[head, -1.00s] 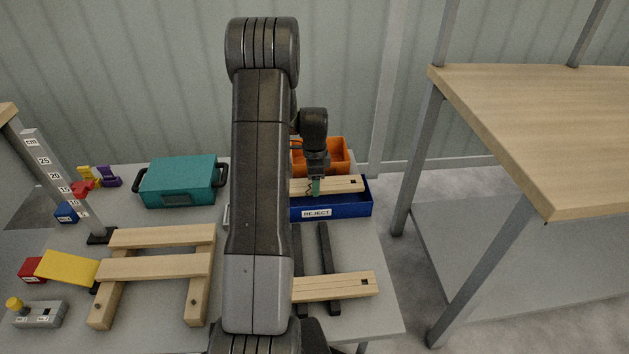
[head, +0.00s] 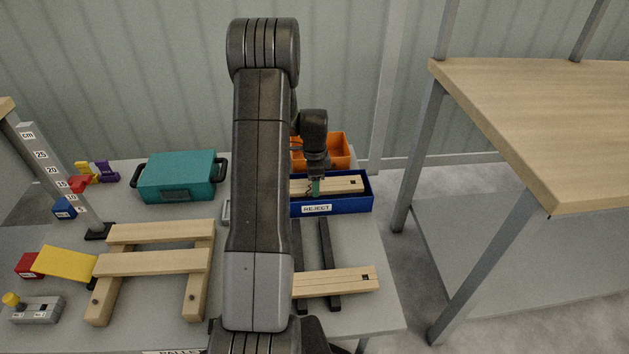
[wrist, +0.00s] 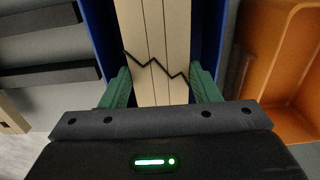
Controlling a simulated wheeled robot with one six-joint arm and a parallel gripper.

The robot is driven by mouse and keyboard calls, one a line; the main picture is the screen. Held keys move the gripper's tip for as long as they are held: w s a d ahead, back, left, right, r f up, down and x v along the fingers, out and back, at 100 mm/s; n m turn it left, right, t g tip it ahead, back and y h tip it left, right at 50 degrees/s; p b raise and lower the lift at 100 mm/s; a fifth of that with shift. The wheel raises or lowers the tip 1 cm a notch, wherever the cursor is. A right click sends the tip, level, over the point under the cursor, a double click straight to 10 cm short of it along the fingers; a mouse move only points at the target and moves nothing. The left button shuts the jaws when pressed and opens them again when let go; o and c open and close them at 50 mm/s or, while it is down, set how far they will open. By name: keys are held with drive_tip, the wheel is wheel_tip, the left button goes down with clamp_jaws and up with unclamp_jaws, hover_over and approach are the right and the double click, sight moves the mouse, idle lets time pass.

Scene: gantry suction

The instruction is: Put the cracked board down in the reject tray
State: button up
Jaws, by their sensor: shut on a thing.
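The cracked board (head: 342,184) is a pale wooden plank inside the blue reject tray (head: 345,205), which carries a REJECT label. In the wrist view the board (wrist: 152,25) shows a black zigzag crack, with blue tray walls (wrist: 102,40) along both sides. My gripper (head: 316,186) is shut on the board, its green fingers (wrist: 158,85) against the board's two long edges. The board sits low between the tray walls. I cannot tell whether it touches the tray floor. My arm hides the board's left end in the head view.
An orange bin (head: 340,148) stands right behind the tray. Another board (head: 340,281) lies across dark rails (head: 328,250) in front. A teal case (head: 178,176) and a wooden stand (head: 155,262) are to the left. A separate table (head: 540,120) stands at the right.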

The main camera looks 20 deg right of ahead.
drive_tip(key=shift+f+b, duration=0.55)
drive_tip(key=shift+f, duration=0.3)
